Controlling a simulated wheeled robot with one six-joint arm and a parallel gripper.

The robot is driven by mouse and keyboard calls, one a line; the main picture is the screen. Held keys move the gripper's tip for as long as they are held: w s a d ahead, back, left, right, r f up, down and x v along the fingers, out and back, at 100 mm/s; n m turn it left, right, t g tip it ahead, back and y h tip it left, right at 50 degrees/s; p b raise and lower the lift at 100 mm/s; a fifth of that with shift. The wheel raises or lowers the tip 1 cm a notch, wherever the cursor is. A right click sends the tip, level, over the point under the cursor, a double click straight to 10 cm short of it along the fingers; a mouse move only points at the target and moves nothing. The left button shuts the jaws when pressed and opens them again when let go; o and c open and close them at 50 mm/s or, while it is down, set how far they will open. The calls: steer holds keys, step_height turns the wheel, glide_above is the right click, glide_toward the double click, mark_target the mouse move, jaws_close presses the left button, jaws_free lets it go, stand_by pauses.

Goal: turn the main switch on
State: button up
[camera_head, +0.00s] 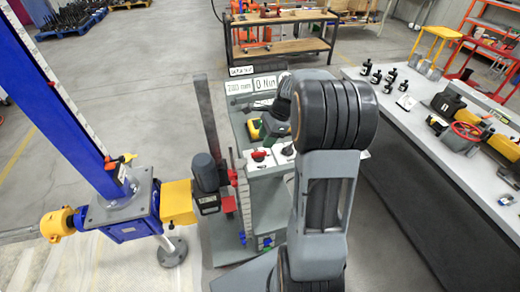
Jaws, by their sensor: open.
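A small white switch box with a red knob (259,155) sits on the grey cart, left of my arm. It looks like the main switch, but its label and knob position are too small to read. A second white box (286,151) is beside it, partly covered by my arm. My dark grey arm rises in the foreground and bends away over the cart. The fingers of my gripper are hidden behind the arm, so I cannot see how close they are to the switch.
Display plates (264,84) stand at the cart's back, with a yellow-and-dark tool (254,129) below. A blue screw jack column (62,95) with a yellow coupling (178,202) and motor (206,174) stands left. A long grey bench (408,122) with parts stands close on the right.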

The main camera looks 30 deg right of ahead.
mark_target(259, 152)
steer(key=shift+x, duration=3.15)
steer(key=shift+d, duration=0.1)
jaws_close()
